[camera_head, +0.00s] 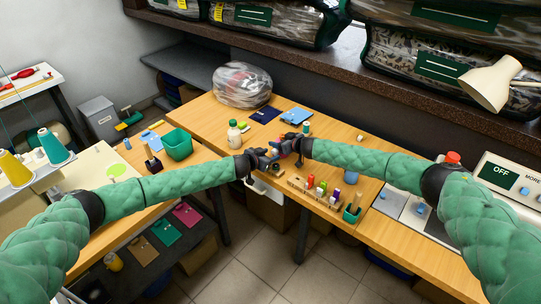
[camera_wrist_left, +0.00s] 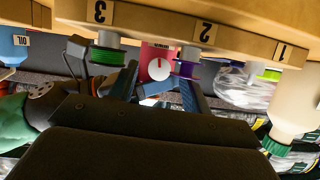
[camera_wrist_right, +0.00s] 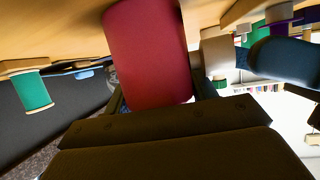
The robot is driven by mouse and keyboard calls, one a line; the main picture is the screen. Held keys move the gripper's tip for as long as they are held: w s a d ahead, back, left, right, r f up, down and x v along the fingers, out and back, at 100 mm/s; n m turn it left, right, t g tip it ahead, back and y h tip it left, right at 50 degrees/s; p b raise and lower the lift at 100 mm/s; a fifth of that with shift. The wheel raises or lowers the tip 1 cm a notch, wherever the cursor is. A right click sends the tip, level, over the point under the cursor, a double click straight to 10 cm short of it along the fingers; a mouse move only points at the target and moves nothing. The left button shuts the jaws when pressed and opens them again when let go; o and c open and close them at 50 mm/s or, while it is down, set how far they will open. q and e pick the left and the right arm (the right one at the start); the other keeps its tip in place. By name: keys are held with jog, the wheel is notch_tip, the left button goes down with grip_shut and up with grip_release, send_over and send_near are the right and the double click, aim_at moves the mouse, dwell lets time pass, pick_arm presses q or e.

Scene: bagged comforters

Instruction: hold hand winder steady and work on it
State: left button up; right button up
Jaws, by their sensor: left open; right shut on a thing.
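The hand winder, a red body (camera_wrist_left: 160,60) with a white round dial, shows between my left gripper's fingers (camera_wrist_left: 157,90) in the left wrist view. In the right wrist view its red body (camera_wrist_right: 148,50) fills the space between the fingers of my right gripper (camera_wrist_right: 160,98), which is shut on it. In the head view my left gripper (camera_head: 262,157) and right gripper (camera_head: 293,146) meet closely over the wooden table, hiding most of the winder. My left gripper is open; whether its fingers touch the winder I cannot tell. A blue part lies between the left fingers.
A numbered wooden rack with green (camera_wrist_left: 106,55) and purple (camera_wrist_left: 186,69) spools is close to the left gripper. Colored spools (camera_head: 322,187) stand in front on the table (camera_head: 215,113). A white bottle (camera_head: 234,134) and a bagged bundle (camera_head: 242,85) stand farther back.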

pick_arm(q)
jog(key=shift+w+d+f, duration=0.25)
jog(key=shift+w+d, duration=0.05)
jog(key=shift+w, duration=0.15)
jog(key=shift+c, duration=0.5)
jog(key=c, duration=0.9)
jog(key=shift+s+d+m+y, duration=0.1)
jog(key=shift+m+y, duration=0.3)
jog(key=shift+m, duration=0.2)
jog(key=shift+m+t, duration=0.4)
jog(key=o, duration=1)
